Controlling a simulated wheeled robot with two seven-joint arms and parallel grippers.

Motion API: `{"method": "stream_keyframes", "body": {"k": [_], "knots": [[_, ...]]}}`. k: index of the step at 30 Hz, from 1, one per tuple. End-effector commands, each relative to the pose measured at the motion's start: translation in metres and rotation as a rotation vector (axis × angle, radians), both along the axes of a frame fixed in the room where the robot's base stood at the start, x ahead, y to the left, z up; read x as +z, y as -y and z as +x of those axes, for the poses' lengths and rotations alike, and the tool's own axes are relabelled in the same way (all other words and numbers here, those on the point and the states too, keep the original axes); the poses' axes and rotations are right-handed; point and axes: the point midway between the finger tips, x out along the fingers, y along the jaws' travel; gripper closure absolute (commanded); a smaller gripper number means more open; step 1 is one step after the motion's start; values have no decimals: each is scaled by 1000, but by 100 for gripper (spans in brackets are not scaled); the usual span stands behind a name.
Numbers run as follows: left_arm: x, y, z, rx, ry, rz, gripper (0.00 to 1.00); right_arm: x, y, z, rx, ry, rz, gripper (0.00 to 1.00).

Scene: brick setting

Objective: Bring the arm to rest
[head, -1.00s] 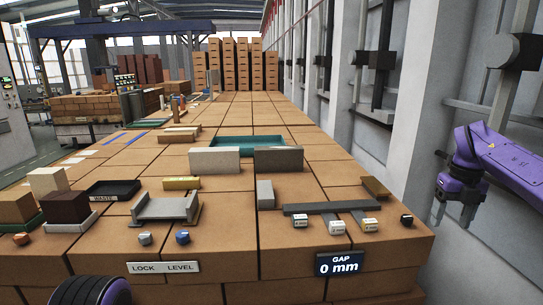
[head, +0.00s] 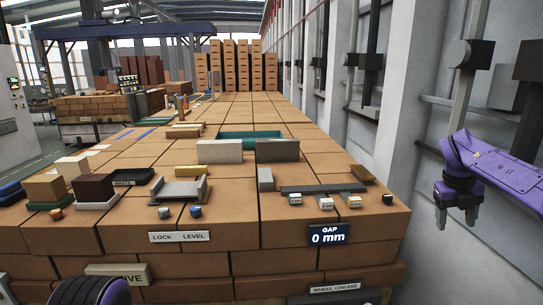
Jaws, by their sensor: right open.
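My right gripper (head: 455,216) hangs at the right, on the end of my purple right arm. Its two grey fingers point down and stand apart, with nothing between them. It is clear of the brick-covered table (head: 300,222), off its right side, in front of the grey wall. A rounded dark and purple part of my own body shows at the bottom left. My left gripper is not in view.
On the table's near part stand a grey channel-shaped fixture (head: 180,190), small cubes, a black tray (head: 133,177), and two upright blocks, one light (head: 219,151) and one dark (head: 277,150). A "GAP 0 mm" display (head: 328,234) is on the front edge. Wall posts stand at the right.

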Motion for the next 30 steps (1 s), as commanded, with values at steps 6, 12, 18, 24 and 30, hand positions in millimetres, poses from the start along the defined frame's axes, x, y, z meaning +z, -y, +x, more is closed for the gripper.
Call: {"method": "stream_keyframes", "body": {"k": [6, 12, 18, 24, 30], "knots": [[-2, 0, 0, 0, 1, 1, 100, -35, 1, 9, 147, -46, -312, 35], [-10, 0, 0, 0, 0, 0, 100, -103, -23, 19, 471, -126, -674, 35], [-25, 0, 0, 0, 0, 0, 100, -230, -89, -3, 1077, -230, -967, 35], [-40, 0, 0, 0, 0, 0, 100, -367, -154, -105, 1739, -332, -961, 35], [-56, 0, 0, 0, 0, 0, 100, -456, -181, -258, 2280, -449, -720, 35]]}}
